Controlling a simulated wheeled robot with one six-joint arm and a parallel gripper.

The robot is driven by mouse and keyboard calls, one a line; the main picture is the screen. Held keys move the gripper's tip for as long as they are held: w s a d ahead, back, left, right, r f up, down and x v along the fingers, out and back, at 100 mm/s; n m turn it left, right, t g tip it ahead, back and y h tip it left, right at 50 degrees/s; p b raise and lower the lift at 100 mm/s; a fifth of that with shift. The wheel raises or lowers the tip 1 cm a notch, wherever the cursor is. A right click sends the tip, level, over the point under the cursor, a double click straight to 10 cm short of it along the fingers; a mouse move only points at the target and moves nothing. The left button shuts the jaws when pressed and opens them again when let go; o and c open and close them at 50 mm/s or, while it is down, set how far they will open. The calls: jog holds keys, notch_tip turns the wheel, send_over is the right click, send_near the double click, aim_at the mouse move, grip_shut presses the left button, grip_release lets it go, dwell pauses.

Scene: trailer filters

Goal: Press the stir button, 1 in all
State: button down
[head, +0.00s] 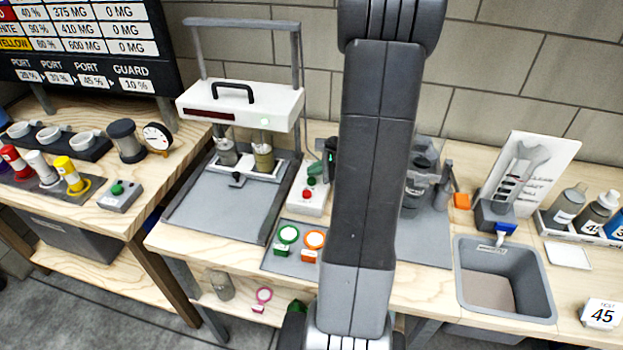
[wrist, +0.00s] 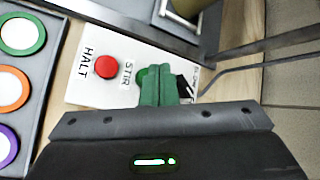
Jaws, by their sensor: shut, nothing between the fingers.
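The white control box (head: 313,203) stands beside the grey press stand, left of my arm, and also shows in the wrist view (wrist: 85,88). It carries a red button (wrist: 106,67) by the word HALT and a green button (wrist: 141,75) by the word STIR. My gripper (wrist: 160,72) has its green fingers shut and empty, over the box at the green button, covering part of it. I cannot tell whether the fingertips touch the button. In the head view my gripper (head: 316,168) is partly hidden by my arm, just above the green button.
The press stand (head: 240,97) with its white head and uprights rises close to the box. A tray (head: 280,262) with coloured rings lies in front. A sink (head: 505,280) and bottles (head: 565,207) are at right. A smaller button box (head: 119,197) is on the left table.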

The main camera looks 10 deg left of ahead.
aim_at(315, 181)
jog(key=shift+r, duration=0.15)
notch_tip(315, 181, up, 5)
jog(key=p, duration=0.4)
dwell(0.7)
